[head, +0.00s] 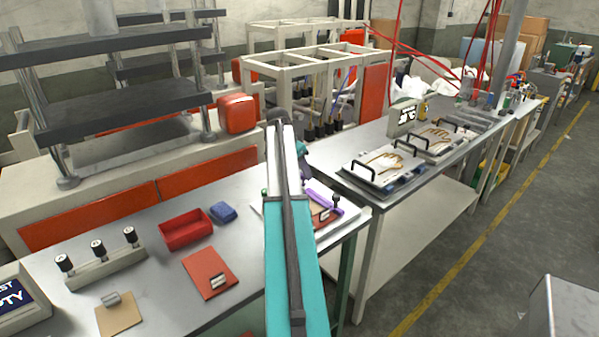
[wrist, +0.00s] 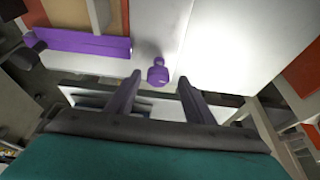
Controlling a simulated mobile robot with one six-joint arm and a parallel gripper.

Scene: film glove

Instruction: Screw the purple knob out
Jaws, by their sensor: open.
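The purple knob (wrist: 158,73) shows in the wrist view as a small round piece against a pale surface. My gripper (wrist: 159,82) is open, with its two dark fingers one on each side of the knob's line. The knob appears just beyond or level with the fingertips; I cannot tell how deep it sits between them, and I see no contact. A long purple bar (wrist: 85,44) lies to the left of the knob. The bar also shows in the head view (head: 322,194), beside my arm. My arm hides the knob and the fingers there.
A second table (head: 345,185) with glove plates stands to the right. A press stands behind.

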